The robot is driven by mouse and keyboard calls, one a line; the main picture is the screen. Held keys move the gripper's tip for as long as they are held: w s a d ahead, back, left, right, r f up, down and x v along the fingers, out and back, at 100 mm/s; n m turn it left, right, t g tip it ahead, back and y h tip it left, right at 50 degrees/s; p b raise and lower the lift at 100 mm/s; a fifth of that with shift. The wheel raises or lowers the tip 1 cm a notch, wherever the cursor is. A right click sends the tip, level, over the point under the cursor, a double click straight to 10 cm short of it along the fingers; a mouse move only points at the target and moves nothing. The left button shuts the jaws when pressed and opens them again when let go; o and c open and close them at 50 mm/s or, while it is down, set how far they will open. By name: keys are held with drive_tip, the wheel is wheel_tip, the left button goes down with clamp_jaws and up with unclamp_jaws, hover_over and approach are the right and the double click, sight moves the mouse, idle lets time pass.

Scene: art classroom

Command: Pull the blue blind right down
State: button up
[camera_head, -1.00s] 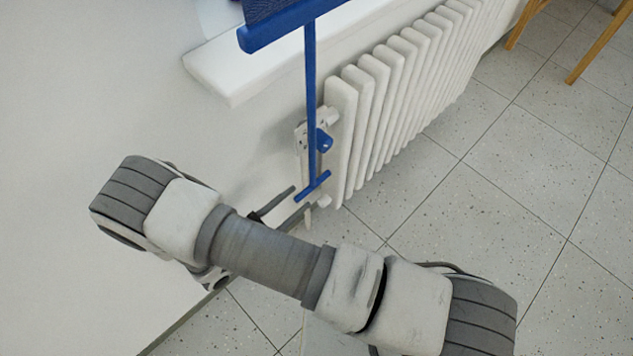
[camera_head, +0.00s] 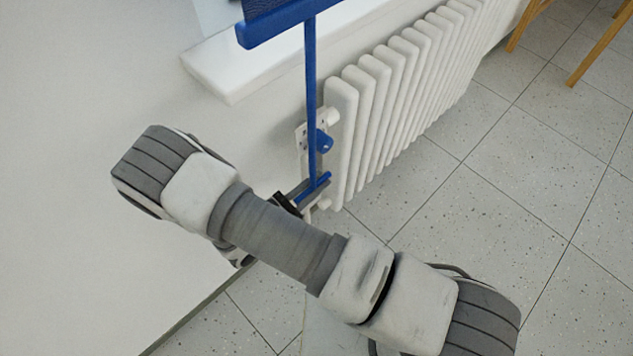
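The blue blind (camera_head: 280,22) shows at the top of the head view as its lower edge, a blue bar with dark fabric above. A blue pull rod (camera_head: 311,100) hangs from it, in front of the wall. The rod ends in a short blue crossbar handle (camera_head: 325,180). My gripper (camera_head: 312,189) is at this handle, its grey fingers lying along the crossbar, close to both sides of it. I cannot tell whether the fingers press on the bar. The rest of the gripper is partly hidden behind my arm.
A white radiator (camera_head: 400,90) stands just right of the rod. A blue hook-like bracket (camera_head: 323,141) sits on a pale plate behind the rod. The white window sill (camera_head: 235,75) juts out above. Wooden legs (camera_head: 600,50) stand at the top right; the tiled floor between is clear.

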clamp_jaws()
drive_tip(key=shift+s+d+f, duration=0.1)
drive_tip(key=shift+s, duration=0.05)
idle(0.9)
drive_tip(key=shift+f, duration=0.1)
drive_tip(key=shift+f+b, duration=1.5)
drive_tip(key=shift+f, duration=0.8)
drive_tip(key=o, duration=0.6)
unclamp_jaws()
drive_tip(key=shift+r, duration=0.1)
